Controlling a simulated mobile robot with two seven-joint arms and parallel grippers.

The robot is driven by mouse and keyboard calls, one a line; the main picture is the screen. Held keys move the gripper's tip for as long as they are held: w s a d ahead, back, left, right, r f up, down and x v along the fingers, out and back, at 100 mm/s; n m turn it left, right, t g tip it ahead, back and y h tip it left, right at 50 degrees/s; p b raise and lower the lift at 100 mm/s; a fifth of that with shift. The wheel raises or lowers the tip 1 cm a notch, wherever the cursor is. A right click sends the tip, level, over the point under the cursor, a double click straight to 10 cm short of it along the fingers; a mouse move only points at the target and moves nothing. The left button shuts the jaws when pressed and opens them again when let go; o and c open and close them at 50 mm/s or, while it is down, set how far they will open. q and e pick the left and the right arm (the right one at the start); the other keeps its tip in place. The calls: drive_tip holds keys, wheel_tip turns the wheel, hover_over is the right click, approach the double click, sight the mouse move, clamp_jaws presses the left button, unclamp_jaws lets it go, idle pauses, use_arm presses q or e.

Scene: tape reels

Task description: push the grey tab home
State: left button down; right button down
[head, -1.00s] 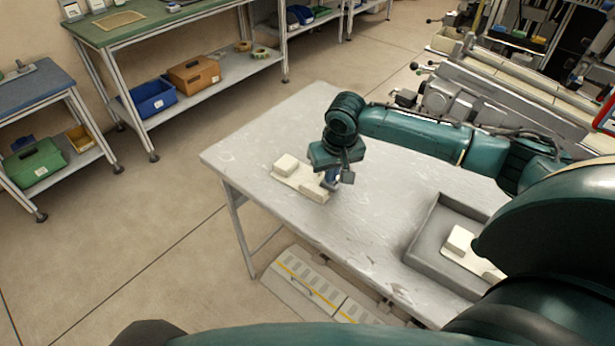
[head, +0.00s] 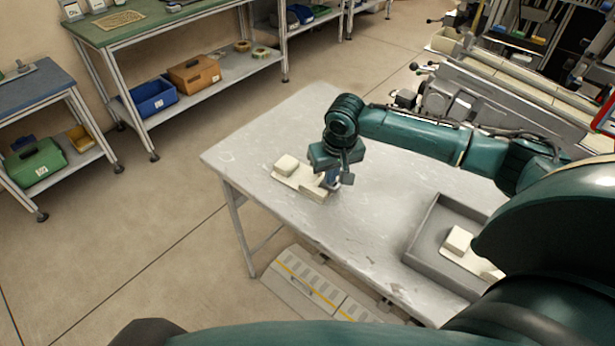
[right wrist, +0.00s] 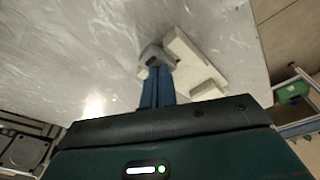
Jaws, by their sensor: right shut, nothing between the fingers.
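A cream holder (head: 288,181) with raised blocks lies near the left part of the grey table. My right gripper (head: 333,184) points down at the holder's right end, with its fingers together and nothing held. In the right wrist view, the blue fingers (right wrist: 157,82) end at a small grey piece (right wrist: 153,54), which looks like the tab, beside the cream holder (right wrist: 195,62). The fingertips overlap this piece in the picture; I cannot tell whether they touch it. How far the tab sits in is not clear. My left gripper is not in view.
A grey tray (head: 425,235) with cream blocks (head: 459,240) stands on the table at the right. The table top (head: 375,210) between the holder and tray is clear.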

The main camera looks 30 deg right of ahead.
drive_tip(key=shift+f, duration=0.1)
drive_tip(key=p+v, duration=0.3)
drive_tip(key=shift+w, duration=0.3)
drive_tip(key=shift+r, duration=0.35)
drive_tip(key=shift+w+v, duration=0.2)
drive_tip(key=shift+v, duration=0.65)
drive_tip(key=shift+w+v, duration=0.15)
drive_tip(key=shift+v, duration=0.7)
drive_tip(key=shift+d, duration=0.15)
